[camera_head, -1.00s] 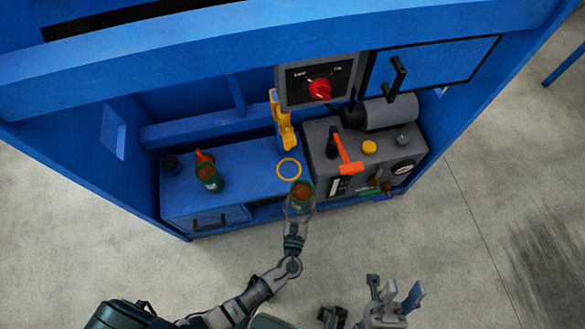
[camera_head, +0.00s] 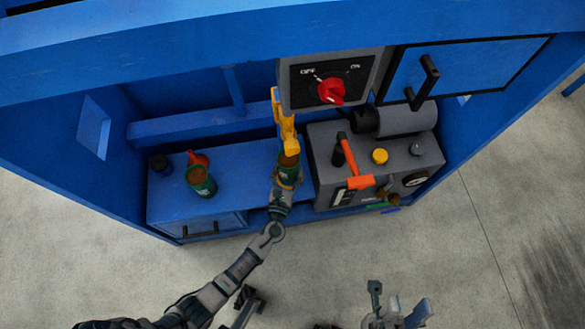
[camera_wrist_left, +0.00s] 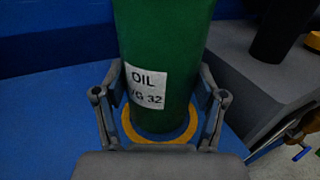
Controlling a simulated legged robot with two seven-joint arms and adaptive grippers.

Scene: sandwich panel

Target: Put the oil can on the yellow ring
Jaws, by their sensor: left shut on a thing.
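The oil can (camera_head: 289,168) is a green can with a brown top. In the left wrist view, it (camera_wrist_left: 162,55) stands upright with a white "OIL VG 32" label. My left gripper (camera_head: 287,182) is shut on it, with a finger at each side. The yellow ring (camera_wrist_left: 130,130) shows around the can's base on the blue surface. In the head view the can and gripper mostly hide the ring. I cannot tell whether the base touches the surface. My right gripper (camera_head: 400,297) is open and empty, low in the head view, away from the bench.
A second green can (camera_head: 202,182) and an orange-red item (camera_head: 198,159) stand at left on the blue bench (camera_head: 240,165). A yellow fixture (camera_head: 284,120) rises just behind the held can.

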